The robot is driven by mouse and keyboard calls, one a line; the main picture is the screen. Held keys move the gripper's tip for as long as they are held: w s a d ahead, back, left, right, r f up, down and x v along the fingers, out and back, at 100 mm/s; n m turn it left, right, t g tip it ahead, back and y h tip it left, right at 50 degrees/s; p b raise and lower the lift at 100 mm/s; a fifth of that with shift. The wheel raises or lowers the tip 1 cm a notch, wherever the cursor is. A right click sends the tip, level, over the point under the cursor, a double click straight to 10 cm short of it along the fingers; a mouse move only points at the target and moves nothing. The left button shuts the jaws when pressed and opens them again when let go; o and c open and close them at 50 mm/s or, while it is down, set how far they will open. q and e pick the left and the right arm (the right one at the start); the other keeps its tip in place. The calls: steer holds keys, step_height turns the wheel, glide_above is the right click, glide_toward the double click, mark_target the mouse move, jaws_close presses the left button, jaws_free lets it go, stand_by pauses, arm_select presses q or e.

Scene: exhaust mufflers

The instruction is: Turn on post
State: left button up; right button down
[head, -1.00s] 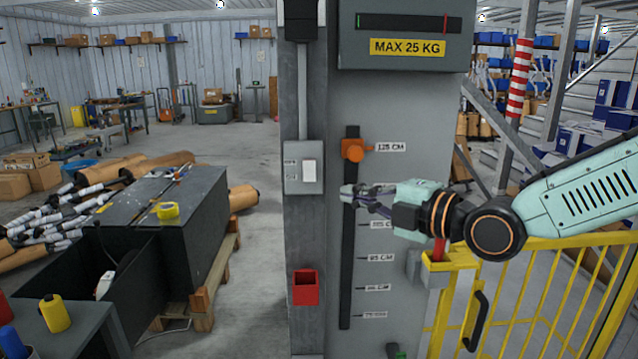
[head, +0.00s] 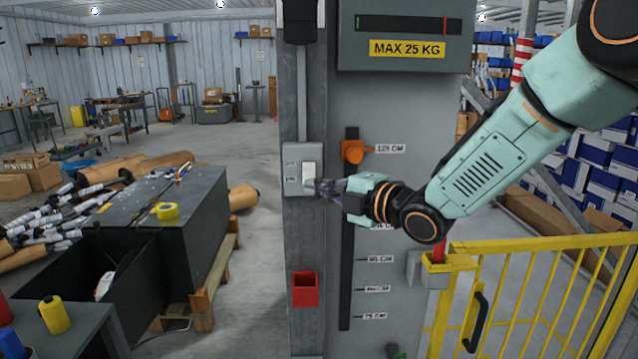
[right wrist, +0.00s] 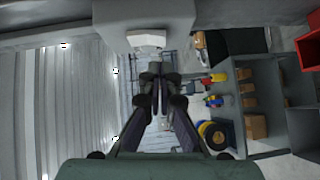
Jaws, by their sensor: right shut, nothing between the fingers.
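The grey post (head: 303,240) stands upright in the middle of the head view. A grey switch box with a white rocker switch (head: 309,175) is mounted on it. My right gripper (head: 312,187) is shut and empty, with its fingertips at the lower part of the white rocker in the head view; whether they touch it I cannot tell. In the right wrist view the shut fingers (right wrist: 157,80) point at the white rocker (right wrist: 146,40) on the box's underside-looking face (right wrist: 145,14). My left gripper is not in view.
An orange slider knob (head: 353,151) sits on the height scale right of the post. A red holder (head: 305,289) is fixed lower on the post. A yellow gate (head: 540,243) stands at right, and black crates (head: 165,232) stand at left.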

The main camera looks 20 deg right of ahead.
mark_target(309, 173)
steer(key=shift+w+d+f, duration=0.1)
steer(key=shift+w+d, duration=0.1)
steer(key=shift+w, duration=0.4)
steer(key=shift+w+d+f, duration=0.1)
steer(key=shift+w+d, duration=0.05)
steer(key=shift+w, duration=0.4)
steer(key=shift+s+r, duration=0.1)
steer(key=shift+w+b, duration=0.3)
steer(key=shift+b, duration=0.4)
steer(key=shift+s+f, duration=0.1)
steer(key=shift+f, duration=0.1)
